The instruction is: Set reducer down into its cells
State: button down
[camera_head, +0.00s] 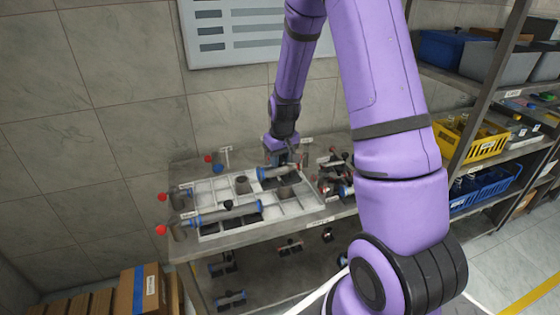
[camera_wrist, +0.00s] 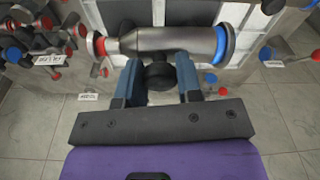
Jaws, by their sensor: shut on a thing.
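The reducer (camera_wrist: 165,40) is a grey tapered pipe piece with a wide blue-ringed end, a narrower red-ringed end and a black knob. My gripper (camera_wrist: 159,76) has its two fingers on either side of the knob and is shut on it. In the head view my gripper (camera_head: 283,152) is at the far side of the white tray (camera_head: 312,205), with the reducer (camera_head: 279,172) lying sideways beneath it, over the rear cells. I cannot tell whether it touches the tray. The tray is divided into cells; my arm does not cover most of them.
A long grey pipe piece with blue ends (camera_head: 225,216) lies across the tray's front left. Dark fittings (camera_head: 335,175) crowd the right of the tray. Red-knobbed parts (camera_head: 177,203) stand at the left. A yellow crate (camera_head: 475,145) is on the right shelf.

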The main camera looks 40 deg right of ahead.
aim_at(285, 170)
jog(key=shift+s+d+f, duration=0.2)
jog(key=shift+s+f, duration=0.15)
jog(key=shift+d+f, duration=0.1)
jog(key=shift+f, duration=5.55)
jog(key=shift+f, duration=0.6)
jog(key=c, duration=0.7)
grip_release()
jog(key=shift+r, duration=0.15)
jog(key=r, duration=0.3)
jog(key=s+r, duration=0.1)
jog(key=r, duration=0.6)
jog(key=shift+s+r, duration=0.15)
jog(key=shift+r, duration=0.05)
